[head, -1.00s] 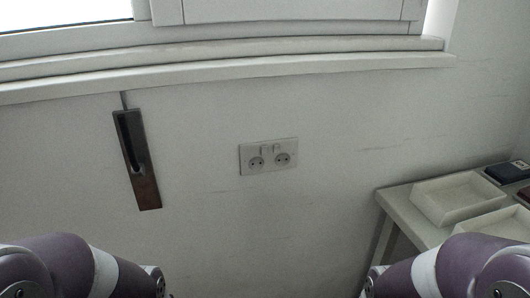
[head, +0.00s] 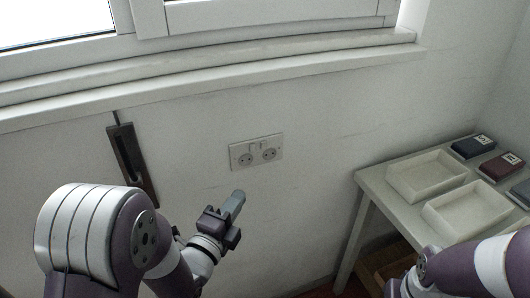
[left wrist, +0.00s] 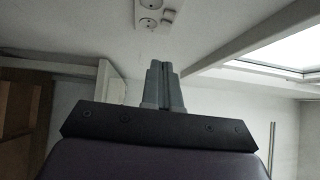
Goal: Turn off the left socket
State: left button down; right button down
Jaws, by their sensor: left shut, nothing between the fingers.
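A white double socket plate (head: 256,152) is on the wall below the window sill. It has two round outlets side by side and two small switches along its upper middle. The left outlet (head: 245,159) is beside the right outlet (head: 269,154). The switch positions are too small to read. My left gripper (head: 236,198) is below and left of the plate, apart from it, with its fingers shut and empty. In the left wrist view the shut fingers (left wrist: 164,82) point toward the plate (left wrist: 152,14), which is cut off by the top edge. My right gripper is out of view.
A dark slotted wall plate (head: 132,162) hangs left of the socket, partly behind my left arm. A table (head: 376,188) at the right holds white trays (head: 428,176) and dark labelled boxes (head: 473,146). The wall around the socket is clear.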

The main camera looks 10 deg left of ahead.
pick_arm(q)
jog(key=shift+s+r+m, duration=0.1)
jog(key=shift+r+m, duration=0.3)
jog(key=shift+m, duration=0.1)
send_near(253, 148)
jog(key=w+d, duration=0.3)
jog(key=d, duration=0.1)
jog(key=shift+w+a+r+p, duration=0.1)
jog(key=shift+w+a+p, duration=0.1)
jog(key=shift+w+a, duration=0.25)
jog(key=shift+w+a+p, duration=0.25)
jog(key=shift+w, duration=0.35)
jog(key=shift+w+a+r+p, duration=0.1)
jog(key=shift+w+a+p, duration=0.1)
jog(key=shift+w+a, duration=0.25)
jog(key=shift+w+d, duration=0.1)
